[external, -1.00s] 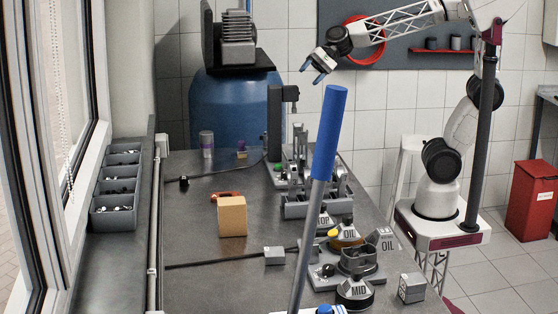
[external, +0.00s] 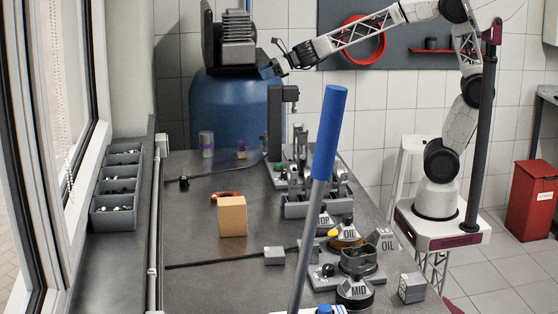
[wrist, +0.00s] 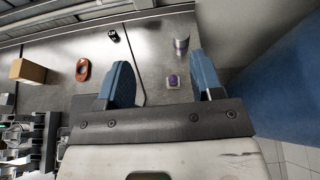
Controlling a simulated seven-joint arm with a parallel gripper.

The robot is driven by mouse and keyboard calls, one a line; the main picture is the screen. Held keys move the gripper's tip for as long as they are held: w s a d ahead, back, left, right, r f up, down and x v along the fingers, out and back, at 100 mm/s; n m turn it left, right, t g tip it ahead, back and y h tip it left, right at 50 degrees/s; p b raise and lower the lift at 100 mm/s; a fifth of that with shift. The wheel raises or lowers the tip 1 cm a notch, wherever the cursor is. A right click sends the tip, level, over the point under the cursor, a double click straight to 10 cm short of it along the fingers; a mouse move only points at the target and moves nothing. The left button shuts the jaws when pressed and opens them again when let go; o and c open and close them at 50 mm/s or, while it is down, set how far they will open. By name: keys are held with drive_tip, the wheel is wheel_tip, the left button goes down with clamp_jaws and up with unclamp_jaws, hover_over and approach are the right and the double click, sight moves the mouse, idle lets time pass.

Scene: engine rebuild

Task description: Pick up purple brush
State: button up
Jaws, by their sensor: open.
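A small upright purple-topped item, which looks like the purple brush (external: 241,150), stands at the far end of the grey workbench. In the wrist view the purple brush (wrist: 174,84) shows from above, small, between my two blue fingertips in the picture. It is farther from the camera than the fingers, and nothing touches it. My gripper (external: 268,70) is high above the bench's far end, in front of the dark machine on the blue tank. In the wrist view my gripper (wrist: 163,78) is open and empty.
A grey cylinder with a purple band (external: 207,144) stands just left of the brush. A tan block (external: 232,216), an orange-red part (external: 226,195) and a dark stand (external: 275,125) are also on the bench. A tall blue-handled pole (external: 325,140) crosses the foreground.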

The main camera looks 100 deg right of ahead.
wheel_tip(320, 180, down, 2)
approach(238, 150)
drive_tip(key=s+r, duration=0.1)
drive_tip(key=r, duration=0.2)
drive_tip(key=shift+s+d+m, duration=0.2)
drive_tip(key=shift+s+m, duration=0.1)
drive_tip(key=shift+s, duration=0.1)
drive_tip(key=shift+w, duration=0.15)
drive_tip(key=shift+x, duration=3.25)
drive_tip(key=shift+f, duration=0.1)
drive_tip(key=shift+x, duration=2.6)
drive_tip(key=shift+c, duration=0.3)
drive_tip(key=c, duration=0.9)
